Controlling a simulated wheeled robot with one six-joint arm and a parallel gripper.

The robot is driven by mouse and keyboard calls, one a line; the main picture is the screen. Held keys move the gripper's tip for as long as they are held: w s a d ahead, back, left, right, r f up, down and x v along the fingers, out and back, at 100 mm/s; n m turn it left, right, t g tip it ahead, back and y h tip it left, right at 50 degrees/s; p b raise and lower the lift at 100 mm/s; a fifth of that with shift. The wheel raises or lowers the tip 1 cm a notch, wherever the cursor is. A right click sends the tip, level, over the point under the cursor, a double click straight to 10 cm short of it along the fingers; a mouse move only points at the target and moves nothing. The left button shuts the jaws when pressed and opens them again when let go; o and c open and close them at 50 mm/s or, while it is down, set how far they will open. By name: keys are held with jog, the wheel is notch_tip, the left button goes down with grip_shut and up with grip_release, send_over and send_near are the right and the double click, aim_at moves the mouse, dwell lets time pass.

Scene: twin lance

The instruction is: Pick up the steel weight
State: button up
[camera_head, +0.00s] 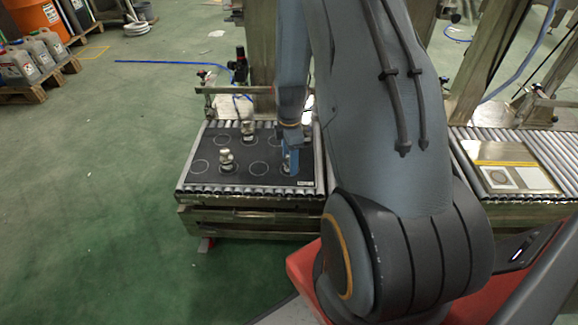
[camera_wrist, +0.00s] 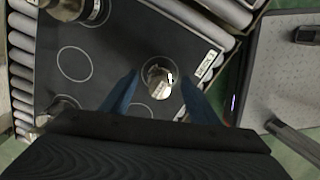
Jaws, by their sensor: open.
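A shiny steel weight (camera_wrist: 159,82) stands on a black mat (camera_wrist: 100,45) inside a white circle, seen from above in the wrist view. My gripper (camera_wrist: 160,76) is open, with one blue finger on each side of this weight. I cannot tell whether either finger touches it. In the head view my gripper (camera_head: 290,160) is low over the right part of the mat (camera_head: 215,181) and mostly hides this weight. Two other steel weights, one at the front left (camera_head: 226,160) and one farther back (camera_head: 248,132), stand on the mat apart from my gripper.
The mat lies on a roller conveyor (camera_head: 250,191) and has several empty white circles. A second conveyor (camera_head: 545,150) at the right holds a framed board (camera_head: 515,180). A metal post (camera_head: 262,50) stands behind the mat. Green floor (camera_head: 100,180) is clear at the left.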

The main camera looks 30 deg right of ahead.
jog(key=shift+f, duration=0.55)
grip_shut()
